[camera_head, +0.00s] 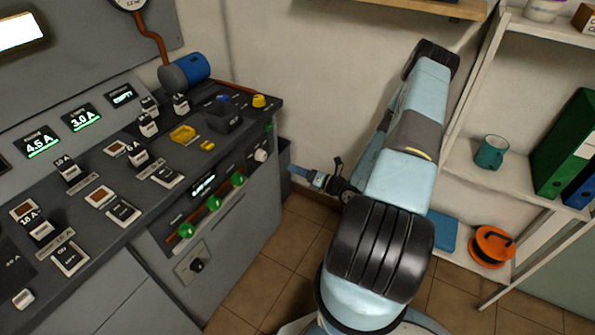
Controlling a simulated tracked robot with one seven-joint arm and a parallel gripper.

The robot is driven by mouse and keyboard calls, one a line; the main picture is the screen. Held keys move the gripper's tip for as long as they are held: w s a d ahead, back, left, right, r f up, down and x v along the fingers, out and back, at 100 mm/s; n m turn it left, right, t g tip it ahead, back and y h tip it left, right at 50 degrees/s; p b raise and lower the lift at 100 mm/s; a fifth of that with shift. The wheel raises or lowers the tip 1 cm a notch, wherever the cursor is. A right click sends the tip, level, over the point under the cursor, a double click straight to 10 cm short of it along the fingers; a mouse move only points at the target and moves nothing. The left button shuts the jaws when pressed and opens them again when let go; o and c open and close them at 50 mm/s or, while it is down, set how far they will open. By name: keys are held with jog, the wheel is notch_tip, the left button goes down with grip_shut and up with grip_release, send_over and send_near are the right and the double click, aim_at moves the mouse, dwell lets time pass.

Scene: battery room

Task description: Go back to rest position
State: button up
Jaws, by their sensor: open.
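My arm is folded upward in the middle right of the head view, light blue with dark joints. My gripper (337,168) is small in this view, near the back wall, just right of the console's end. Its jaws are open, and I see nothing held between them. The dark wrist behind it is partly hidden by the arm links.
The grey control console (235,235) fills the left side, with switches and green knobs. A shelf unit (505,185) stands close on the right with a teal mug (491,152), a green binder (565,145) and an orange cable reel (491,247). Tiled floor (285,255) lies clear between.

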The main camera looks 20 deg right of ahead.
jog(key=shift+r, duration=0.1)
jog(key=s+a+r+n+g, duration=0.2)
jog(key=a+r+n+g, duration=0.25)
jog(key=r+n, duration=0.35)
jog(key=s+a+r+n+g+y, duration=0.1)
jog(key=s+a+r+n+g, duration=0.2)
jog(key=r+n+g, duration=0.35)
jog(key=s+a+r+n+g, duration=0.2)
jog(key=a+r+n+g, duration=0.15)
jog(key=r+n, duration=0.65)
jog(key=s+d+r+n+t+h, duration=0.1)
jog(key=s+r+n+t+h, duration=0.1)
jog(key=s+r+n+h, duration=0.4)
jog(key=s+d+r+n+t+h, duration=0.1)
jog(key=s+r+n+t+h, duration=0.2)
jog(key=s+r, duration=1)
notch_tip(320, 180, up, 5)
jog(key=n+h, duration=0.3)
jog(key=n, duration=0.2)
jog(key=shift+d+r, duration=0.15)
jog(key=shift+r, duration=0.05)
jog(key=shift+t, duration=0.25)
